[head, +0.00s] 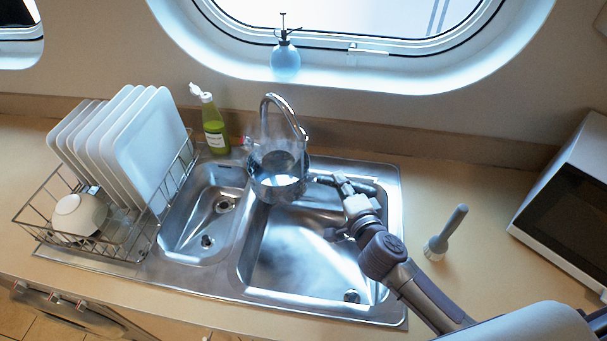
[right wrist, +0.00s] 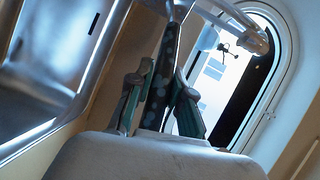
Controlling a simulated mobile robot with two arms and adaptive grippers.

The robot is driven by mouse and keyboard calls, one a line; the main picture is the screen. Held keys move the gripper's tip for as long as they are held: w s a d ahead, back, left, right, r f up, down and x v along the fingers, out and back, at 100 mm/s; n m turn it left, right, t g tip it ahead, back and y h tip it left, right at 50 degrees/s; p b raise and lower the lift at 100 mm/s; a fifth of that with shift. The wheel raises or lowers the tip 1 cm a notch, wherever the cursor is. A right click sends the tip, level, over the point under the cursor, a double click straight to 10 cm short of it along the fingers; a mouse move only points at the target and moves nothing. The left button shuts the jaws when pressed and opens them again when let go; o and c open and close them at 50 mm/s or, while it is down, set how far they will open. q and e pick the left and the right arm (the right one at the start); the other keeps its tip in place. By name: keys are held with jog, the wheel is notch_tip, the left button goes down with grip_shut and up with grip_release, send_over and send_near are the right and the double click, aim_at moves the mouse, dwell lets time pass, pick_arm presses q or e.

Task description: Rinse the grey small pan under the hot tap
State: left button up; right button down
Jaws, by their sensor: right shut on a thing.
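The grey small pan (head: 278,187) is under the spout of the chrome tap (head: 283,103), above the back of the large sink basin. It looks upright, with a shiny pale surface inside that looks like water, and pale steam around it. My right gripper (head: 338,184) is shut on the pan's handle, to the right of the pan. In the right wrist view the dark handle (right wrist: 158,85) runs between the two fingers of my right gripper (right wrist: 158,98), and the tap (right wrist: 250,38) shows at upper right. My left gripper is not in view.
A rack (head: 40,222) of white plates with a bowl (head: 79,216) stands left of the sink (head: 391,200). A green bottle (head: 214,128) stands behind it. A grey-handled brush (head: 446,232) and a microwave (head: 572,205) are on the right. A spray bottle (head: 285,62) is on the porthole ledge.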

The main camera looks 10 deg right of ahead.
jog(key=s+a, duration=0.2)
jog(key=s, duration=0.1)
jog(key=shift+s+r+p, duration=0.2)
jog(key=shift+s+p, duration=0.05)
jog(key=shift+p, duration=0.15)
jog(key=shift+s+a, duration=0.45)
jog(key=shift+s, duration=0.35)
jog(key=shift+s+a, duration=0.4)
jog(key=shift+s, duration=0.35)
jog(key=shift+s+a, duration=0.45)
jog(key=shift+s, duration=0.35)
